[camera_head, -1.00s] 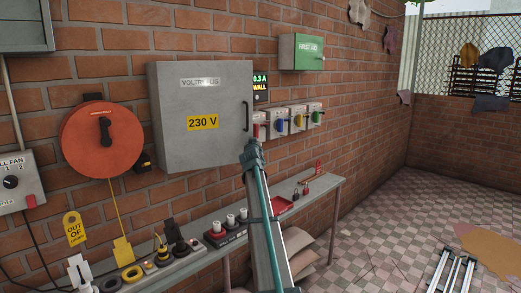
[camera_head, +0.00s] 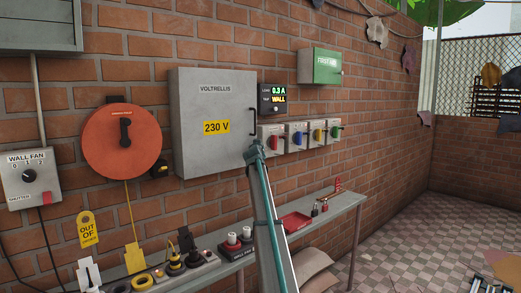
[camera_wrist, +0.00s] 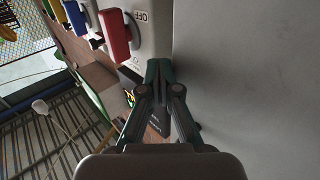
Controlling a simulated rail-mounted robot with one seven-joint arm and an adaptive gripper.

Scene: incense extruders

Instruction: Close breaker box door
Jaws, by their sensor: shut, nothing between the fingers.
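The breaker box (camera_head: 213,105) is a grey wall cabinet with a yellow 230 V label and a dark handle (camera_head: 253,122) on the right of its door. The door looks flat against the box or nearly so; I cannot tell whether it is fully flush. My gripper (camera_head: 256,146) is at the door's lower right corner, below the handle. In the wrist view my gripper (camera_wrist: 160,68) has its fingertips together and empty, beside the edge of the plain grey door (camera_wrist: 245,75). Whether the fingers touch the door is unclear.
A red switch unit (camera_head: 272,141) and others stand just right of the box, close to my gripper. A load display (camera_head: 275,98) is above them. A bench (camera_head: 335,205) with plugs and a red tray (camera_head: 296,221) runs below. An orange reel (camera_head: 122,141) hangs left.

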